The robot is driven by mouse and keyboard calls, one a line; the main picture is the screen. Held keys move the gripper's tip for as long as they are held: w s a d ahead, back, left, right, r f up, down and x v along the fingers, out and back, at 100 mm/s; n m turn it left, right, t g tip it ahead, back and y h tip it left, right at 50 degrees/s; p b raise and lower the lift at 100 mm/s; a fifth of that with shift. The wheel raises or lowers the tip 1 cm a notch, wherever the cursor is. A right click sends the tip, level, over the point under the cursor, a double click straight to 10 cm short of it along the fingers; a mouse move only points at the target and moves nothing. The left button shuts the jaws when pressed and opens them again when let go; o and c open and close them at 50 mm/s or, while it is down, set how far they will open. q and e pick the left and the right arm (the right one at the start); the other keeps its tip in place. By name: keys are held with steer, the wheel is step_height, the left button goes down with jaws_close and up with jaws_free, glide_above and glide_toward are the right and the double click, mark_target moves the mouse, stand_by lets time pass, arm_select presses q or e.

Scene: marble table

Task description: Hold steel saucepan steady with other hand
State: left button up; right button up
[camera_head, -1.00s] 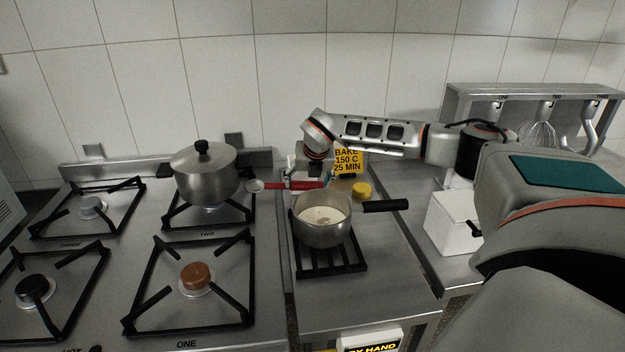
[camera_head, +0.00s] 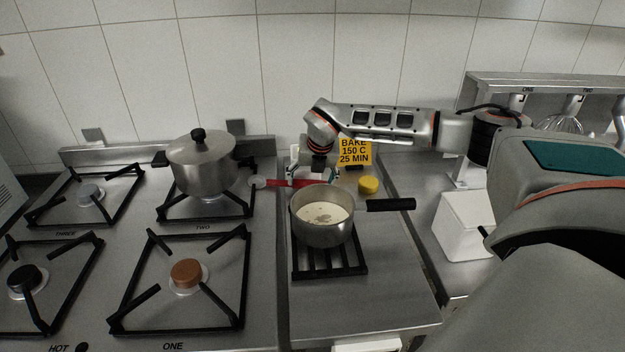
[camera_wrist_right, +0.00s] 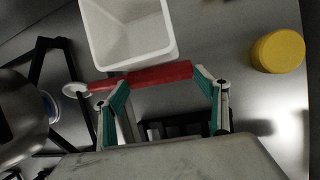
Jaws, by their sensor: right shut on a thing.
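The steel saucepan (camera_head: 322,230) stands upright on a black slatted trivet (camera_head: 330,262), with its black handle pointing right. It holds a pale creamy liquid with brownish bits. My right gripper (camera_head: 326,178) is behind the saucepan, apart from its rim, and partly hidden by it. In the right wrist view, its teal-and-grey fingers (camera_wrist_right: 164,92) are shut on the red handle of a utensil (camera_wrist_right: 150,76). The utensil's small pale round end (camera_head: 257,182) points left towards the stove. No gripper touches the saucepan. My left gripper is not in view.
A lidded steel pot (camera_head: 205,172) stands on the stove's back burner. A yellow sign (camera_head: 355,151) and a yellow round object (camera_head: 368,185) are behind the saucepan. A white container (camera_head: 462,228) stands at right. The counter before the trivet is clear.

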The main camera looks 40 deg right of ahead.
steer(key=o, duration=1)
steer(key=shift+o, duration=1.3)
steer(key=shift+f+b, duration=0.25)
steer(key=shift+b, duration=0.05)
steer(key=d+v, duration=0.1)
steer(key=v, duration=0.7)
steer(key=shift+a, duration=0.45)
